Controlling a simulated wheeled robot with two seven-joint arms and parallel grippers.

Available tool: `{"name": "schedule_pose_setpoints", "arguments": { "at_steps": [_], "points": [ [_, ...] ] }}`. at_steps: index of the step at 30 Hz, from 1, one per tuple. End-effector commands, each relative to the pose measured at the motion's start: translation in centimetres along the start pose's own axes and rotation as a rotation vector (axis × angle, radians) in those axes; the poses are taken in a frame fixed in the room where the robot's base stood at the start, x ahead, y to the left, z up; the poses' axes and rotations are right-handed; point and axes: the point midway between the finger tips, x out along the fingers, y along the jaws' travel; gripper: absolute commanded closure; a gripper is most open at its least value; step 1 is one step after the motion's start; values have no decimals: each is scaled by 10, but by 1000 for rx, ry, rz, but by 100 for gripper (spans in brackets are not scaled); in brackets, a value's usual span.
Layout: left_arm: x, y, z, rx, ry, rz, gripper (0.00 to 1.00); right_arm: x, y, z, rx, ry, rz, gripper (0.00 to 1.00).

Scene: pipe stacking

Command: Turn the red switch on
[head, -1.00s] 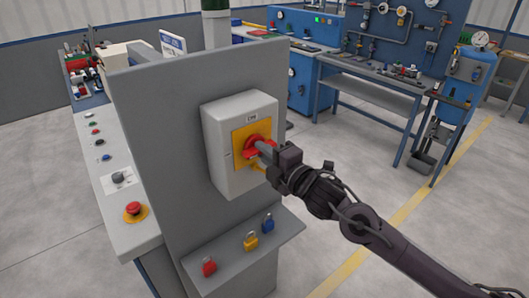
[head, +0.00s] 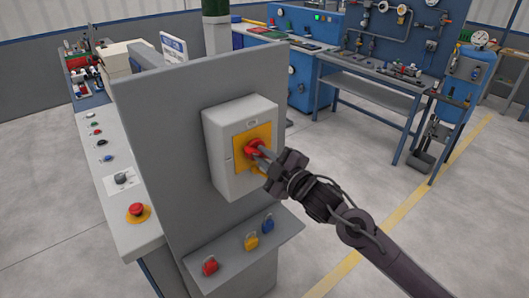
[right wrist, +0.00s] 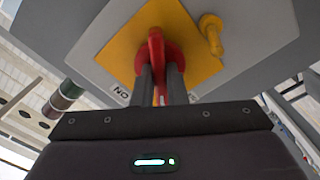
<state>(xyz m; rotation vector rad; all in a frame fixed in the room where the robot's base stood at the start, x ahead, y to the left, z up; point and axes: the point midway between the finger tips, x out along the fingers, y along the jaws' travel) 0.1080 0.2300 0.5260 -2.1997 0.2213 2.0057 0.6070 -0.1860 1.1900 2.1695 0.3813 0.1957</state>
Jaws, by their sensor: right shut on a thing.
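The red switch (head: 254,147) is a rotary handle on a yellow plate (head: 240,139) on the front of a light grey box (head: 222,174). The box is fixed to a grey upright panel. In the right wrist view the red handle (right wrist: 156,46) stands between the two fingers of my right gripper (right wrist: 160,82), which is shut on it. That gripper (head: 262,152) also shows in the head view, reaching in from the right. The fingers hide part of the handle. Upside-down "ON" lettering shows beside the fingers in the wrist view. My left gripper is not in view.
A small shelf (head: 240,238) below the box holds red, yellow and blue padlocks. A yellow piece (right wrist: 211,30) sticks out from the plate beside the handle. A console (head: 125,195) with buttons stands left of the panel. The floor at right is open, with workbenches behind.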

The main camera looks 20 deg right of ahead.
Motion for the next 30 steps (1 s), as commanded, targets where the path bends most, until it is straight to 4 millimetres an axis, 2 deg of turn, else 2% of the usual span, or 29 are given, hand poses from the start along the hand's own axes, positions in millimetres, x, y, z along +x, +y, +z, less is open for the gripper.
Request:
{"name": "schedule_pose_setpoints", "arguments": {
  "at_steps": [18, 30],
  "points": [
    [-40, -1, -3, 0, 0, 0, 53, 0, 1, -1, 587, -3, -1, 100],
    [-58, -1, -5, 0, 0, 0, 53, 0, 0, 0, 863, -4, -2, 100]
  ]
}}
